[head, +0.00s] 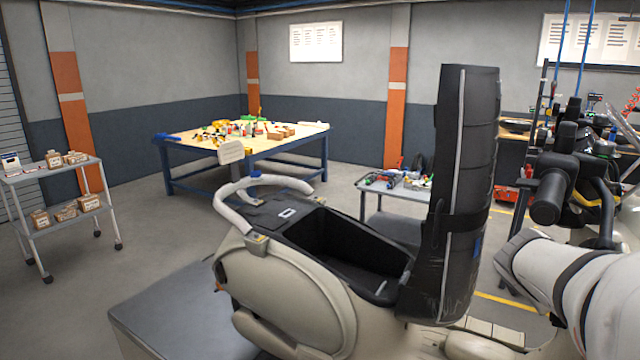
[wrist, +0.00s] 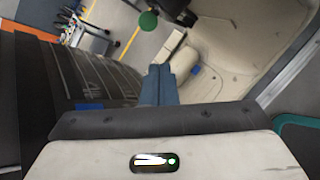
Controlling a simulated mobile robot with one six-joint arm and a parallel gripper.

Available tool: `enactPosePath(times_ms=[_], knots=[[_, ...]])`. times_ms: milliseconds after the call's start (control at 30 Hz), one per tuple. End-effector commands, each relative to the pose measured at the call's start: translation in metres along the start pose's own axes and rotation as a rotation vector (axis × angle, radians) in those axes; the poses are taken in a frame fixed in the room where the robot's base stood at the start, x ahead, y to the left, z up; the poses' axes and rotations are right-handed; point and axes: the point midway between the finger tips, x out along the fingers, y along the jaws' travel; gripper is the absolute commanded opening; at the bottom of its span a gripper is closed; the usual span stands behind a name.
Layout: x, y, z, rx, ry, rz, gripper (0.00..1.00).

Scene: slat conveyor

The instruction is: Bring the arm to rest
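My gripper (wrist: 159,84) shows in the wrist view as two blue-grey fingers side by side, pressed together with no gap that I can see. Nothing shows held between them. The fingers point toward a pale beige shell of my own body, and my dark ribbed column stands close on their left. In the head view, part of my arm, a pale rounded link, shows at the right edge; the gripper itself does not show there.
A blue-framed table (head: 195,150) with many small items stands at the back. A shelf trolley (head: 70,167) with small boxes is at left. A low grey table (head: 372,188) stands behind my column. A green ball (wrist: 148,20) shows beyond the fingertips. Open floor lies left of my base.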

Motion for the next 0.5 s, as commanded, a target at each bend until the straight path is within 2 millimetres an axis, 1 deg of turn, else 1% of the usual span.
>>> enactPosePath(times_ms=[33, 67, 100, 167, 200, 267, 300, 400, 500], knots=[[-0.01, -0.005, -0.017, 0.119, 0.029, -0.014, 0.0], [-0.016, -0.009, -0.026, 0.21, 0.049, -0.03, 0.0], [-0.025, -0.015, -0.042, 0.337, 0.079, -0.059, 0.0], [-0.04, -0.026, -0.066, 0.534, 0.125, -0.112, 0.0], [-0.05, -0.034, -0.083, 0.666, 0.156, -0.157, 0.0], [-0.066, -0.047, -0.109, 0.858, 0.198, -0.235, 0.0], [-0.077, -0.056, -0.127, 0.978, 0.223, -0.295, 0.0], [-0.105, -0.077, -0.165, 1.241, 0.266, -0.454, 0.0], [-0.129, -0.095, -0.195, 1.433, 0.283, -0.606, 0.0]])
